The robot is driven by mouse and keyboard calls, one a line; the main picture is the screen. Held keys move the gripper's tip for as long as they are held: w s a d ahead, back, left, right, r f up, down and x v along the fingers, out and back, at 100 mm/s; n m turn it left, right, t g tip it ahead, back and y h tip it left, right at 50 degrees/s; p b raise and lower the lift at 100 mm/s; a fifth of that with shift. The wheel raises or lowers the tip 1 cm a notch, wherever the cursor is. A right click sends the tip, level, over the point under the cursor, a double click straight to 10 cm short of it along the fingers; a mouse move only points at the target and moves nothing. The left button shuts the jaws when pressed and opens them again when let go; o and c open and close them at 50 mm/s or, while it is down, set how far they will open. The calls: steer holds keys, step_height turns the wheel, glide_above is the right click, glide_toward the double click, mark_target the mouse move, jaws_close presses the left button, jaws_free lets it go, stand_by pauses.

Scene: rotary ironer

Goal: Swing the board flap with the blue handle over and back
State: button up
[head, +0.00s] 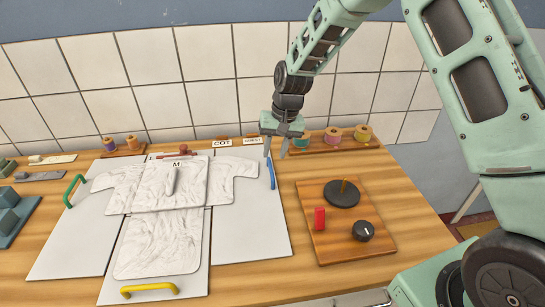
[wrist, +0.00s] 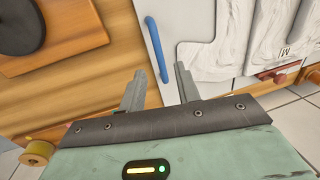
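The flap with the blue handle (head: 250,235) is the right panel of a grey folding board and lies flat. Its blue handle (head: 272,171) stands near the flap's right edge, toward the back; in the wrist view the handle (wrist: 155,50) is just beyond the fingertips, in line with the gap. My gripper (head: 276,154) is open and empty, pointing down near the handle's back end; its two fingers are apart in the wrist view (wrist: 159,76). I see no contact with the handle. A white shirt (head: 165,240) lies flat across the board, one sleeve on this flap.
A green handle (head: 74,190) and a yellow handle (head: 149,289) are on the other flaps. A wooden control panel (head: 325,240) with a red switch (head: 319,218) and black knob (head: 363,231) lies to the right. Thread spools (head: 333,135) stand behind. Bare wood separates flap and panel.

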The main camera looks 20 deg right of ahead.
mark_target(271, 166)
steer(key=shift+w+a+f+p, duration=0.1)
steer(key=shift+a+f+p, duration=0.1)
steer(key=shift+f, duration=0.8)
steer(key=shift+a+f+p, duration=0.1)
steer(key=shift+a+f, duration=0.1)
steer(key=shift+f, duration=0.8)
steer(key=shift+c, duration=0.3)
jaws_close()
